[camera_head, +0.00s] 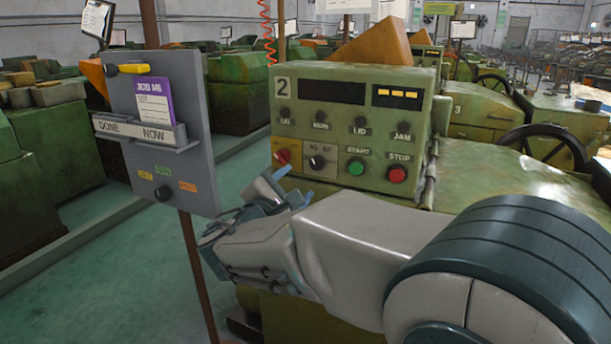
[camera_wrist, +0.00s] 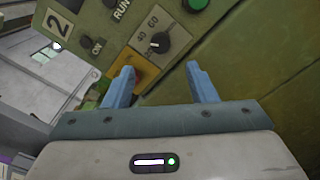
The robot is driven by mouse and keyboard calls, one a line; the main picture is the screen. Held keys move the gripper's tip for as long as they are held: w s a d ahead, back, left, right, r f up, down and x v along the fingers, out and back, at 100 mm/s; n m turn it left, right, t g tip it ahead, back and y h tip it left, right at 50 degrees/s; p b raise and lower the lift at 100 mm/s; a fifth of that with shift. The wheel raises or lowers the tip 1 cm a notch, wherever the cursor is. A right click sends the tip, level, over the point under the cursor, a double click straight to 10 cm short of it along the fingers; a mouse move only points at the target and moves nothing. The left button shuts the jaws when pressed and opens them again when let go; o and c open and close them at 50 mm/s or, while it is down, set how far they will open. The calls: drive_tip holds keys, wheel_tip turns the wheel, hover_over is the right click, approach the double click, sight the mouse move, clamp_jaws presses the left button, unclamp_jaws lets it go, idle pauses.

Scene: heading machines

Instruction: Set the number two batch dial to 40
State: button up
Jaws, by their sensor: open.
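The batch dial (camera_head: 316,162) is a small black knob on the front of the green machine marked 2. In the wrist view the dial (camera_wrist: 160,42) sits on a tan plate with 40 and 60 printed by it. A white mark shows on its lower left side there, near the 40; its exact setting is too small to read. My gripper (camera_head: 290,186) is open and empty, below and in front of the dial. In the wrist view my gripper (camera_wrist: 158,70) has its two blue fingers apart, with the dial beyond the gap between them. They look clear of it.
A red knob on a yellow plate (camera_head: 283,157) is left of the dial. A green START button (camera_head: 356,167) and a red STOP button (camera_head: 397,174) are to its right. A grey board on a post (camera_head: 160,130) stands left of my gripper.

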drive_tip(key=shift+v, duration=1.4)
drive_tip(key=shift+d, duration=0.1)
drive_tip(key=s+d+f+m+g+h+p, duration=0.1)
drive_tip(key=s+d+f+m+g+p, duration=0.3)
drive_tip(key=d, duration=0.6)
drive_tip(key=s+d+r+m+g+h+p, duration=0.1)
drive_tip(key=s+d+m+g+p, duration=0.1)
drive_tip(key=d+m+g, duration=0.5)
drive_tip(key=s+d+m+g+y+p, duration=0.1)
drive_tip(key=s+d+m+y+p, duration=0.1)
drive_tip(key=s+m, duration=0.2)
drive_tip(key=s+d+f+m+g+y+p, duration=0.1)
drive_tip(key=s+m+y+p, duration=0.1)
drive_tip(key=s, duration=0.4)
drive_tip(key=s+d+m+g+y+p, duration=0.1)
drive_tip(key=s+d+m+y+p, duration=0.1)
drive_tip(key=s+m+y+p, duration=0.1)
drive_tip(key=s+m+y, duration=0.1)
drive_tip(key=s+m, duration=0.1)
drive_tip(key=m, duration=0.1)
drive_tip(key=shift+d, duration=0.3)
drive_tip(key=shift+f, duration=0.15)
